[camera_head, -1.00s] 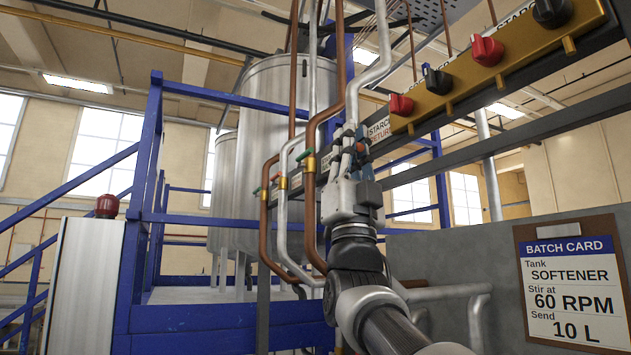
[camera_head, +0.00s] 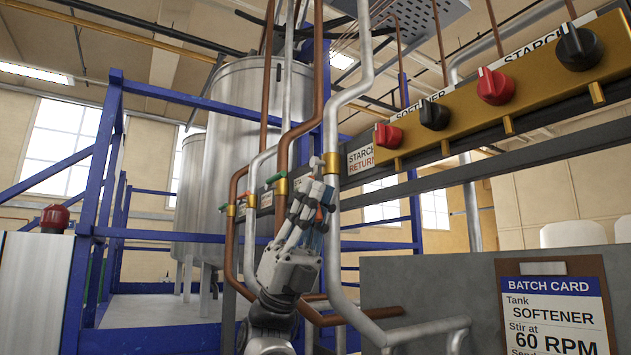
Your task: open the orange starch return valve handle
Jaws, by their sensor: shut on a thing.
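My gripper (camera_head: 314,190) points up in front of the pipes, just below a brass valve body (camera_head: 331,164) on a grey pipe. The STARCH RETURN label (camera_head: 361,160) is right of that valve. The gripper's fingers are closed together at the valve's lower left, shut on what seems to be its handle. The fingers hide most of the handle, so its angle cannot be told. A small orange patch (camera_head: 319,214) shows among the fingers; I cannot tell whether it is the handle.
Copper and grey pipes with brass valves (camera_head: 281,187) and a green handle (camera_head: 275,178) stand close on the left. A brass panel (camera_head: 460,110) with red and black knobs is at upper right. A batch card (camera_head: 555,318) hangs lower right. Blue railings (camera_head: 100,200) stand left.

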